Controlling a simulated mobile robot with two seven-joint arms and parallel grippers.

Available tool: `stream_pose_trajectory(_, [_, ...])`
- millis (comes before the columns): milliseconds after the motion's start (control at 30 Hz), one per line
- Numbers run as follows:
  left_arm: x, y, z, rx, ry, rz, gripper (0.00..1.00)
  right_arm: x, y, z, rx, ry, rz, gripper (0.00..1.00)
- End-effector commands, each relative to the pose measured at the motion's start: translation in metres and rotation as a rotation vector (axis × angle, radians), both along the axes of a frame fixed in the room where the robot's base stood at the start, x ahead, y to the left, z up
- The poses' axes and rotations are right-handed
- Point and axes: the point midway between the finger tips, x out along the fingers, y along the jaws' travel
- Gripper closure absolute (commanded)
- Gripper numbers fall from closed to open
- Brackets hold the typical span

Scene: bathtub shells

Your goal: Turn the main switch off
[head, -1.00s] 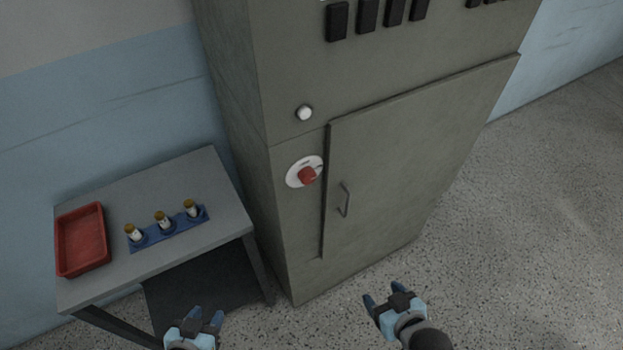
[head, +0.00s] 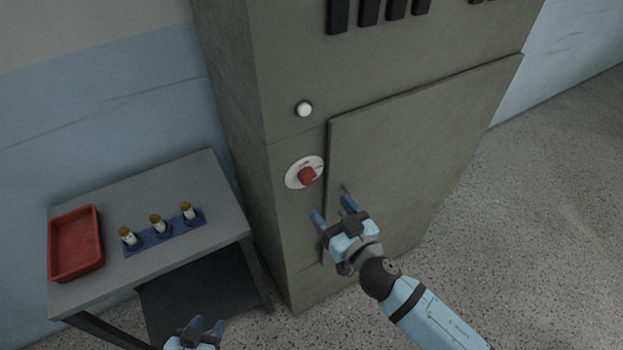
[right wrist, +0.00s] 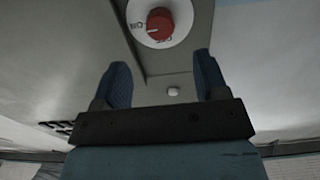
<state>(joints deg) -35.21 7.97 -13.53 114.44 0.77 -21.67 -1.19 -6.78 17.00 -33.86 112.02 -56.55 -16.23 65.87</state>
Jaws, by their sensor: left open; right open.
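The main switch is a red knob (head: 306,176) on a round white plate (head: 293,172), on the front of a grey cabinet (head: 300,235), left of its door. In the right wrist view the red knob (right wrist: 160,23) shows at the top, beyond and between the fingers; small lettering is on its plate. My right gripper (head: 333,207) is open and empty, just below and right of the knob, apart from it. It also shows in the right wrist view (right wrist: 161,80). My left gripper (head: 205,328) is open and empty at the bottom edge, in front of the table.
A white round button or lamp (head: 304,109) sits above the switch. The cabinet door (head: 420,140) is shut, its handle mostly hidden by my right gripper. A table (head: 185,180) at left holds a red tray (head: 76,273) and a blue rack (head: 165,236) with several vials. The floor at right is clear.

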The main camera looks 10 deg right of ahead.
Motion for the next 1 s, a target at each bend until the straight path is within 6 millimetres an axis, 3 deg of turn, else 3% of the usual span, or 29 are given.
stream_pose_trajectory(200, [0.000, 0.001, 0.014, 0.002, -0.001, 0.001, 0.57, 0.045, 0.018, 0.003, -0.001, -0.002, -0.001, 0.33])
stream_pose_trajectory(400, [0.000, 0.003, 0.017, 0.005, 0.000, 0.003, 0.57, 0.072, 0.029, 0.002, -0.002, -0.001, -0.001, 0.33])
stream_pose_trajectory(867, [-0.001, 0.004, 0.015, 0.007, 0.003, 0.005, 0.57, 0.083, 0.034, 0.000, -0.001, 0.001, -0.001, 0.33])
stream_pose_trajectory(1000, [0.000, 0.003, 0.016, 0.005, 0.002, 0.005, 0.57, 0.082, 0.034, 0.000, -0.001, 0.001, -0.001, 0.65])
